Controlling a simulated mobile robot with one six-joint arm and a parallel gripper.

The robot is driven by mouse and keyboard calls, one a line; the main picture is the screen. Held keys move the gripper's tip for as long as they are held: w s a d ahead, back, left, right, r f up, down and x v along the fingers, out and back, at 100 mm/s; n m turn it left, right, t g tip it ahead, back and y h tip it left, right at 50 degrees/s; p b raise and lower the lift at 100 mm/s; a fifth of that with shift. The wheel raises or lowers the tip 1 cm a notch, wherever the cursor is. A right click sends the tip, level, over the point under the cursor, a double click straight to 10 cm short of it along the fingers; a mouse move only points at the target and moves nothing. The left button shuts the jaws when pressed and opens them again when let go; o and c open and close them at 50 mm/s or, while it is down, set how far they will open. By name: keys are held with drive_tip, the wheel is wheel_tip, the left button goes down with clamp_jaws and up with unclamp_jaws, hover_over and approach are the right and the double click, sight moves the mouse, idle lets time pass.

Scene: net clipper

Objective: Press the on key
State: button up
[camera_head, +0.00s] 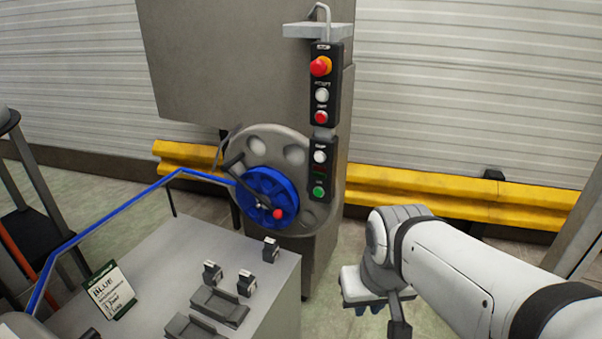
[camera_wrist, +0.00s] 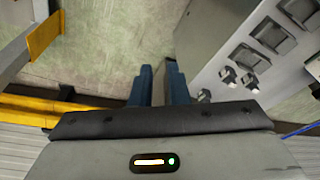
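The control column is in the head view, with an upper panel (camera_head: 323,92) and a lower panel (camera_head: 318,170) on the grey machine. A green button (camera_head: 319,191) sits at the bottom of the lower panel, below a small dark red display and a white button (camera_head: 320,156). Its label is too small to read surely. My gripper (camera_head: 368,309) hangs low to the right of the machine, pointing down and apart from the panel. In the wrist view its two dark blue fingers (camera_wrist: 160,72) stand a little apart with nothing between them. The panel is not visible there.
A blue reel (camera_head: 268,190) with a crank is left of the lower panel. A yellow rail (camera_head: 450,195) runs behind my arm.

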clamp_jaws()
idle(0.9)
drive_tip(key=w+a+f+m+t+y+p, duration=0.1)
drive_tip(key=w+a+f+m+t, duration=0.1)
drive_tip(key=w+m, duration=0.5)
drive_tip(key=w+a+f+m+t+y+p, duration=0.1)
drive_tip(key=w+m+t, duration=0.6)
drive_tip(key=w, duration=0.8)
drive_tip(key=w+a+f+m+t+y, duration=0.2)
drive_tip(key=w+a+f+m+t, duration=0.2)
drive_tip(key=w+m, duration=0.5)
drive_tip(key=w+f+t, duration=0.1)
drive_tip(key=w+f, duration=0.1)
drive_tip(key=w, duration=0.1)
drive_tip(key=shift+a+f+y+p, duration=0.15)
drive_tip(key=shift+y+p, duration=0.25)
drive_tip(key=shift+w, duration=0.15)
